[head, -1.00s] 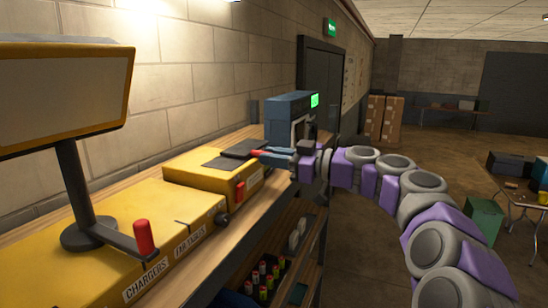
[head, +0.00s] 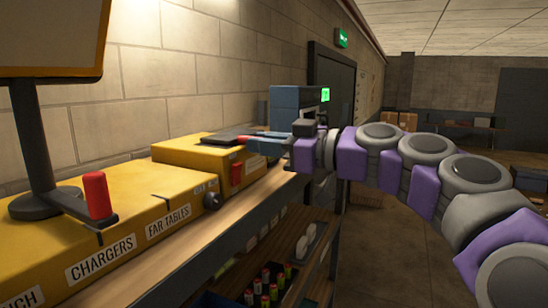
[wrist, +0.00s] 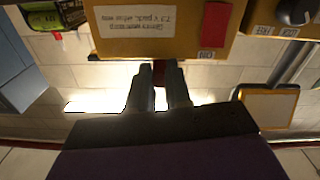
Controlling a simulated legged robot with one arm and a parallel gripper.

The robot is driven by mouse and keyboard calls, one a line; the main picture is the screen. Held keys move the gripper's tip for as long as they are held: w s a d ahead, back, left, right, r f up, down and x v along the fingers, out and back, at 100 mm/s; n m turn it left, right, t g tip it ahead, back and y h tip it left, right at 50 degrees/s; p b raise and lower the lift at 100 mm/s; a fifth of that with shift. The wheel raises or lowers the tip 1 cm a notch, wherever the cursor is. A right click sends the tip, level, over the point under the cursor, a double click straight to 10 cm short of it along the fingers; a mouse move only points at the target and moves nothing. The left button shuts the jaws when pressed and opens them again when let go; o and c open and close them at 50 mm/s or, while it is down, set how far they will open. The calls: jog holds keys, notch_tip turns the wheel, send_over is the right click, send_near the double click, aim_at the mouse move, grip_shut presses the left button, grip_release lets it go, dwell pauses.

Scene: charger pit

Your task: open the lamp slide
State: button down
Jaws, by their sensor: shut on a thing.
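A dark flat plate (head: 222,137), which looks like the lamp slide, lies on top of a yellow box (head: 190,153) on the shelf. A small red part (head: 241,140) shows at its right end. In the wrist view, which is upside down, my gripper (wrist: 161,72) is shut on a dark red piece (wrist: 160,73) at the edge of the yellow box (wrist: 170,25). The fingers hide most of that piece. How far the slide stands open cannot be told.
A longer yellow box with labels (head: 120,225) stands nearer on the shelf, with a red-handled lever (head: 96,195) and a panel on a post (head: 32,145) above it. A blue device (head: 290,97) stands behind my gripper. Batteries (head: 268,285) sit lower. The floor at right is open.

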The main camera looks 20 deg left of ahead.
jog(key=shift+s, duration=0.55)
jog(key=shift+r, duration=0.1)
jog(key=c, duration=1.1)
grip_release()
jog(key=shift+a, duration=0.1)
jog(key=shift+o, duration=0.2)
jog(key=shift+w, duration=0.1)
jog(key=s+d+b, duration=0.1)
jog(key=d+b, duration=0.1)
jog(key=d, duration=1.5)
jog(key=shift+d, duration=0.25)
jog(key=shift+s, duration=0.1)
